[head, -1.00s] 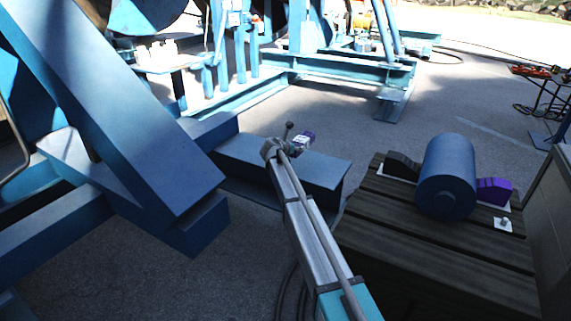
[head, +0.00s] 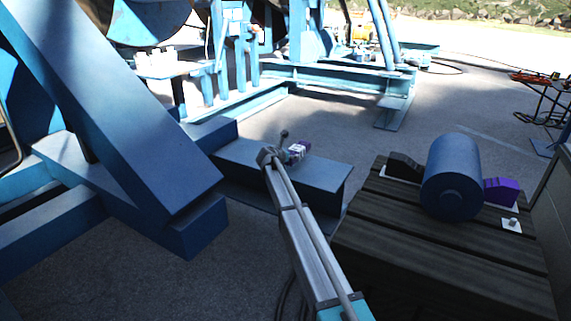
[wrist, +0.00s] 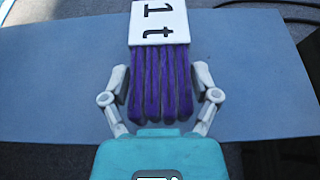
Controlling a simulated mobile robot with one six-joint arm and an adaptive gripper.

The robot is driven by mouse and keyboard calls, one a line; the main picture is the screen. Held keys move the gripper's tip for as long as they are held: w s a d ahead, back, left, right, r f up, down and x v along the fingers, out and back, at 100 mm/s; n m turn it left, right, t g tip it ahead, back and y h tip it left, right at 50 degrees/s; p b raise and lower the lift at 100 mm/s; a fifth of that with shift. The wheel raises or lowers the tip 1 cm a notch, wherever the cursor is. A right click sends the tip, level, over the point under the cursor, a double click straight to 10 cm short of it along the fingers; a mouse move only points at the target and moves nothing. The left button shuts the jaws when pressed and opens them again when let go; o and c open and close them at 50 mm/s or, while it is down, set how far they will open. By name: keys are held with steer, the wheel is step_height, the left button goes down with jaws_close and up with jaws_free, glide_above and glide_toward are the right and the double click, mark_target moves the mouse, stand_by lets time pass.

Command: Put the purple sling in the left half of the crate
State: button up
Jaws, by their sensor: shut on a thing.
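The purple sling (wrist: 160,85) is a bundle of purple strands with a white tag marked "1t" (wrist: 160,22). In the wrist view it lies between the two pale fingers of my gripper (wrist: 160,75), which is shut on it. In the head view the sling (head: 299,149) is small, at the end of my arm over the blue beam (head: 310,178). I cannot tell whether it touches the beam. My gripper (head: 281,150) is hard to make out there. I cannot pick out a crate for certain in either view.
A dark plank deck (head: 420,265) at the right carries a blue cylinder (head: 452,178), a purple block (head: 500,191) and a dark block (head: 403,167). A grey panel (head: 545,195) stands at its right. Large blue steel beams (head: 120,110) fill the left. Open pavement lies behind.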

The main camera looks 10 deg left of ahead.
steer(key=shift+w, duration=0.1)
steer(key=shift+w+a+f+b, duration=0.25)
steer(key=shift+w+f+b, duration=0.05)
steer(key=shift+f+b, duration=0.25)
step_height(320, 180, down, 3)
steer(key=b, duration=0.3)
steer(key=shift+r, duration=0.1)
steer(key=o, duration=1.2)
steer(key=shift+c, duration=0.2)
steer(key=shift+s, duration=0.1)
steer(key=p+v, duration=0.4)
steer(key=v, duration=0.8)
steer(key=shift+p, duration=0.35)
